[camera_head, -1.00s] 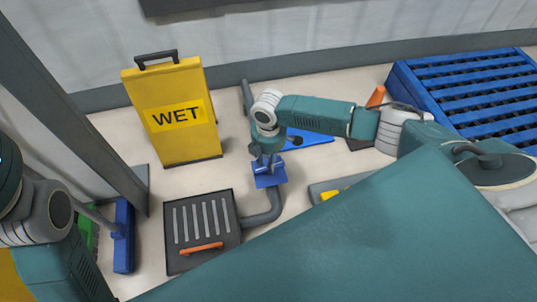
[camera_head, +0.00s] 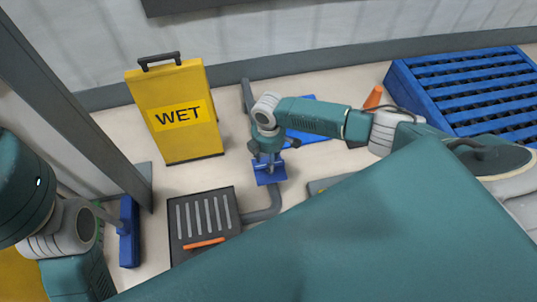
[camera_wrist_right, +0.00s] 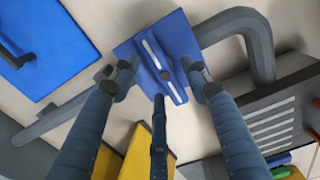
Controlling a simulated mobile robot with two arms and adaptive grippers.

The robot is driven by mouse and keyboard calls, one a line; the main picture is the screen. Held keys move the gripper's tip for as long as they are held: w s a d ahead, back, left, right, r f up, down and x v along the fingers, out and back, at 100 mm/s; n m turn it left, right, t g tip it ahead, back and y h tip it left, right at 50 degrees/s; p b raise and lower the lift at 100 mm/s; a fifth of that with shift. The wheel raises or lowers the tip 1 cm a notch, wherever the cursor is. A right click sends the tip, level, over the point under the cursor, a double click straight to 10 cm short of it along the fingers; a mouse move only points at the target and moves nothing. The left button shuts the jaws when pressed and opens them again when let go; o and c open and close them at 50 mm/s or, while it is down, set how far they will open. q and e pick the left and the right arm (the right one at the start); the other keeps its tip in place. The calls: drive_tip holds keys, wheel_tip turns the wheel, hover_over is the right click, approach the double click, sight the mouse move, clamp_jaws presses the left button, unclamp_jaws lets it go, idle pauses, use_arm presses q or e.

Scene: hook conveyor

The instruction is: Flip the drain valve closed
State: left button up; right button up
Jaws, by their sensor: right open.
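A blue square plate (camera_wrist_right: 163,55) with two pale slots and a dark knob is by the grey pipe (camera_wrist_right: 262,45). It also shows in the head view (camera_head: 270,178). My right gripper (camera_head: 266,160) points down just above it. In the right wrist view its fingers (camera_wrist_right: 158,90) are spread apart around and over the plate, with nothing between them; contact cannot be told. A dark drain box (camera_head: 178,245) with a slotted grate stands at the pipe's end and has an orange handle (camera_head: 204,242) lying across its front. I cannot tell which part is the valve. My left gripper is out of view.
A yellow WET sign (camera_head: 177,115) stands behind the drain. A blue slatted rack (camera_head: 470,90) and an orange cone (camera_head: 373,97) are at the right. A blue broom head (camera_head: 129,235) is at the left by a grey post (camera_head: 75,100). A blue panel (camera_wrist_right: 45,55) lies near the plate.

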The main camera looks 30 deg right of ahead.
drive_tip(key=shift+r, duration=0.1)
wheel_tip(320, 180, up, 12)
idle(0.4)
idle(0.4)
